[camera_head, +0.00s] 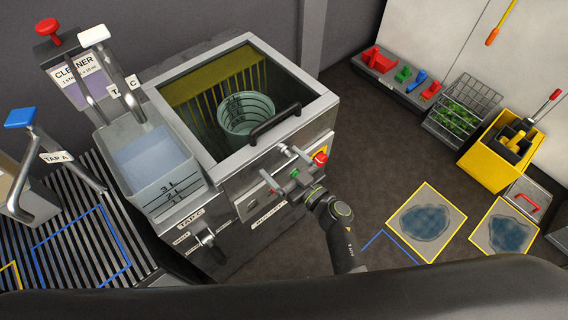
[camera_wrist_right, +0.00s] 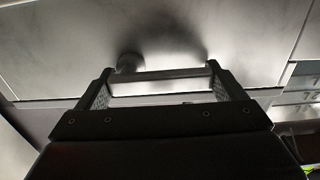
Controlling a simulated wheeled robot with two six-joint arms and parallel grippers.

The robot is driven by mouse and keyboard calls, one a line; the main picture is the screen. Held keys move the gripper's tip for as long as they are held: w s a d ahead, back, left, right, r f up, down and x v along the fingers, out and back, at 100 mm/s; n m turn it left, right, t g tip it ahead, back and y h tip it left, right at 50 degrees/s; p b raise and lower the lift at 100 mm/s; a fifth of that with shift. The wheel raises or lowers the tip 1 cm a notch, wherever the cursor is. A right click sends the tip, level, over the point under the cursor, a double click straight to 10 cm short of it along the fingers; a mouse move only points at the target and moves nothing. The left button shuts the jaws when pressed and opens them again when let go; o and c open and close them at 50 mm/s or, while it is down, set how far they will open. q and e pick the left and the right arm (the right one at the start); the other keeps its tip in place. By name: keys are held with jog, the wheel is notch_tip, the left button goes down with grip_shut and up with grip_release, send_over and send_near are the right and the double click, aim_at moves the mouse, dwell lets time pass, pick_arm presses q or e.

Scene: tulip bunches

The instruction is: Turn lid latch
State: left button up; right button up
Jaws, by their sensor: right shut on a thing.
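The machine's glass lid (camera_head: 215,95) is down over the basin, with a black bar handle (camera_head: 275,124) at its near right edge. Under that edge, a light grey lever (camera_head: 299,154), apparently the lid latch, sits on the front face. My right gripper (camera_head: 286,184) is at the front panel, just below this lever. In the right wrist view, my right gripper (camera_wrist_right: 160,86) is shut on a light grey bar (camera_wrist_right: 165,75) lying across its fingers. A round pivot (camera_wrist_right: 130,62) joins the bar to the metal face. My left gripper is out of view.
A red stop button (camera_head: 320,158) is close to my right gripper. A clear water container (camera_head: 154,168) stands left of the lid, and a TAP C lever (camera_head: 207,239) is low on the front. A yellow caddy (camera_head: 499,152) and a wire rack (camera_head: 461,108) stand right.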

jog(key=n, duration=0.1)
jog(key=f+n, duration=0.1)
jog(key=n, duration=0.1)
jog(key=shift+n+p, duration=0.3)
jog(key=shift+w+d+f+n, duration=0.1)
jog(key=shift+f+n, duration=0.15)
jog(key=shift+n, duration=0.5)
jog(key=shift+d+f+n, duration=0.1)
jog(key=shift+f+n, duration=0.1)
jog(key=shift+n, duration=0.55)
jog(key=o, duration=1.1)
jog(key=v, duration=1.7)
jog(key=shift+d, duration=0.15)
